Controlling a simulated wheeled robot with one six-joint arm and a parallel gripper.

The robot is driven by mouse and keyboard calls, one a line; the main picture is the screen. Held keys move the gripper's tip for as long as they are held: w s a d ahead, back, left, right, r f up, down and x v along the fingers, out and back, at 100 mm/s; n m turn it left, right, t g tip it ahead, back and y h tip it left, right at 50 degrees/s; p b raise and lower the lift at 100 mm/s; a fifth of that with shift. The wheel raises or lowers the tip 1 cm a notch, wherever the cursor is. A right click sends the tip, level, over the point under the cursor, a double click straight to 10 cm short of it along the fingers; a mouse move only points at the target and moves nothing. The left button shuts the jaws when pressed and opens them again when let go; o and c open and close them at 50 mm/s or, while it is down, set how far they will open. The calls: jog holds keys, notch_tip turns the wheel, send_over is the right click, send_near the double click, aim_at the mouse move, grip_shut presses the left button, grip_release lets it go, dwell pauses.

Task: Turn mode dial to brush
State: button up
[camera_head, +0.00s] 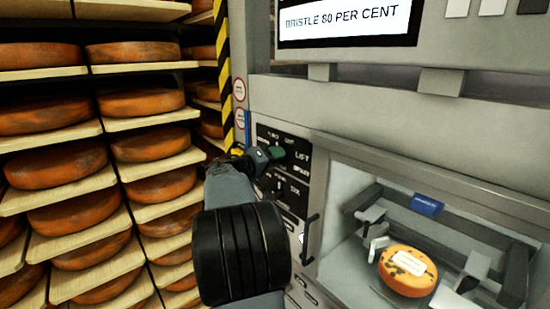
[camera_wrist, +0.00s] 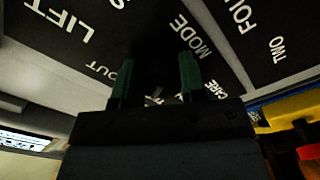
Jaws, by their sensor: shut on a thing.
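The black control panel (camera_head: 303,176) with white lettering is on the grey machine's front, at the middle of the head view. My gripper (camera_head: 272,155) reaches it at its upper left. In the wrist view, my gripper's green fingers (camera_wrist: 155,82) stand to either side of the mode dial (camera_wrist: 154,98). They are shut on it. Only a small dark part of the dial shows between them, so its pointing direction cannot be read. The words MODE, LIFT, OUT and CARE surround the fingers. The word BRUSH cannot be made out. The display (camera_head: 345,20) reads BRISTLE 80 PER CENT.
An orange cheese wheel (camera_head: 407,270) with a white label sits in the machine's open bay at the right. A black handle (camera_head: 309,240) stands out below the panel. Racks of cheese wheels on wooden boards (camera_head: 150,124) fill the left. A yellow-black striped post (camera_head: 223,70) stands between.

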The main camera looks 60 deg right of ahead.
jog(key=shift+d, duration=0.1)
jog(key=shift+c, duration=0.5)
jog(key=shift+b, duration=0.3)
jog(key=n+b, duration=0.2)
jog(key=n, duration=0.1)
jog(key=n+b, duration=0.1)
jog(key=n, duration=0.4)
jog(key=shift+n, duration=0.3)
